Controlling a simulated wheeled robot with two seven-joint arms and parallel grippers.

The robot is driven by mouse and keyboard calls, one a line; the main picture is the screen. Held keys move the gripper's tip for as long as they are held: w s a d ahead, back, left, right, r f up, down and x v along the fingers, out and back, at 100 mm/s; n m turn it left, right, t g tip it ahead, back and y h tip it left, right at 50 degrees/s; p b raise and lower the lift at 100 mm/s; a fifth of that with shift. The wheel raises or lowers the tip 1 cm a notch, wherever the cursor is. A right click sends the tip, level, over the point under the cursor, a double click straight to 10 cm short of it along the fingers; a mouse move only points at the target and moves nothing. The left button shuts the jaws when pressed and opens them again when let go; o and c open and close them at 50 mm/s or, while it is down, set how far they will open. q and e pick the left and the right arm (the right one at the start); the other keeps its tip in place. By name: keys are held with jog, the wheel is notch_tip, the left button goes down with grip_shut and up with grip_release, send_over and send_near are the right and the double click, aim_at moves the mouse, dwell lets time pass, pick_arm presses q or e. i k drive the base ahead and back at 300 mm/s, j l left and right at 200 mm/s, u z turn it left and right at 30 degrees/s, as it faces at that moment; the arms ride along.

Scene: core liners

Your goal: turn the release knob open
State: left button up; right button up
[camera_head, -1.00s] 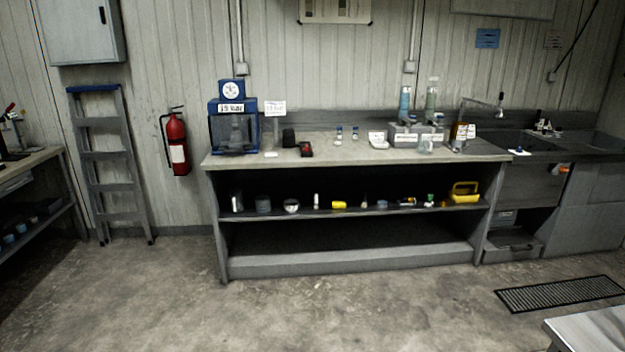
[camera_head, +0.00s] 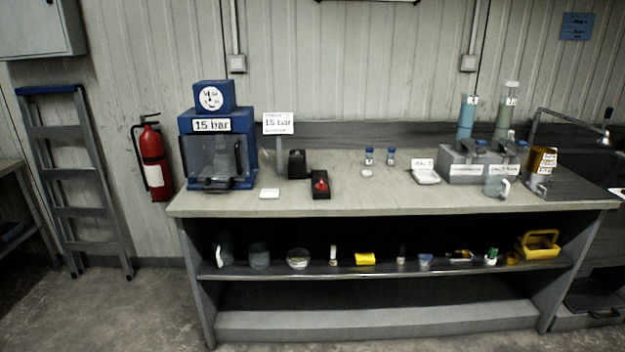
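A blue press (camera_head: 246,163) with a "15 bar" label, a round gauge (camera_head: 211,98) on top and a clear front stands at the left end of the bench. A small black box with a red knob (camera_head: 320,186) lies on the bench to its right; this may be the release knob, but I cannot tell for sure. Its turn position is too small to read. A black block (camera_head: 297,164) stands just behind it. Neither of my grippers is in view.
The bench (camera_head: 400,196) has clear top space in the middle. A shelf below holds small items and a yellow basket (camera_head: 538,245). Floor shows at left.

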aim_at(322, 186)
jog(key=i+l+u, duration=0.3)
jog(key=i, duration=0.3)
jog(key=i+l+u, duration=0.3)
jog(key=i+l, duration=0.2)
jog(key=i+l+u, duration=0.25)
jog(key=i+l, duration=0.25)
jog(key=i+l+u, duration=0.3)
jog(key=l, duration=0.5)
jog(key=i, duration=0.1)
